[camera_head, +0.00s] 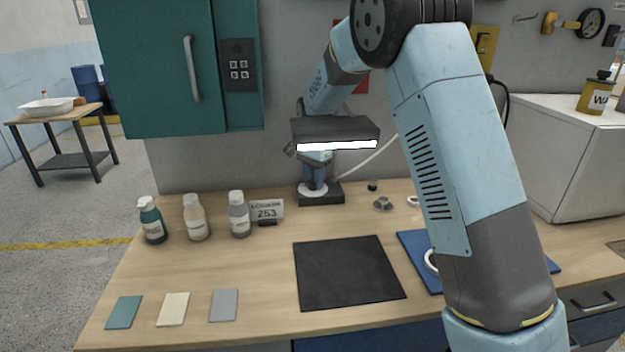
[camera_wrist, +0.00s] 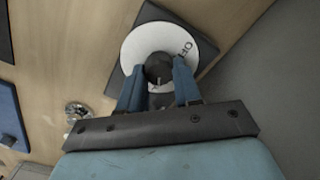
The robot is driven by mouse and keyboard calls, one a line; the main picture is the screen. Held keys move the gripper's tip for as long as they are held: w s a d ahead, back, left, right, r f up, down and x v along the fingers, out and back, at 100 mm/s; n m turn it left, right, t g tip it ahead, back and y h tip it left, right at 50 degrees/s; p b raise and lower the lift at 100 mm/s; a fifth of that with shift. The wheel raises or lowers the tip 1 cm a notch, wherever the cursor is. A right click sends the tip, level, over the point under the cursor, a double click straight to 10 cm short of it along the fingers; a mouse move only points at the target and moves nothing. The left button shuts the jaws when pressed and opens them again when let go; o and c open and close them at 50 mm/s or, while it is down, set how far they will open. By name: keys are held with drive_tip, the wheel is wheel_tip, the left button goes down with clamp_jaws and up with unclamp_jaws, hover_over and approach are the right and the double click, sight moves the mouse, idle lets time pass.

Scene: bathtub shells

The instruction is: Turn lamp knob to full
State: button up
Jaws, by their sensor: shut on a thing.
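The lamp knob (camera_wrist: 158,66) is dark and round, on a white dial (camera_wrist: 131,48) with dark lettering near its right edge. A pale line shows on the knob's near side. My gripper (camera_wrist: 159,74) has its two blue fingers on either side of the knob, shut on it. In the head view my gripper (camera_head: 316,180) points down over the white dial (camera_head: 305,190) on a dark base (camera_head: 327,199) at the bench's back. The knob is hidden in the head view.
Several bottles (camera_head: 196,218) and a label block reading 253 (camera_head: 267,209) stand left of the base. A black mat (camera_head: 348,272) lies in front, and a blue mat (camera_head: 416,255) is partly behind my arm. A teal cabinet (camera_head: 155,70) hangs at upper left.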

sight(313, 181)
drive_tip(key=shift+s+f, duration=0.1)
drive_tip(key=shift+s, duration=0.05)
drive_tip(key=o, duration=1)
drive_tip(key=shift+o, duration=0.2)
wheel_tip(313, 181, up, 14)
drive_tip(key=shift+a, duration=0.1)
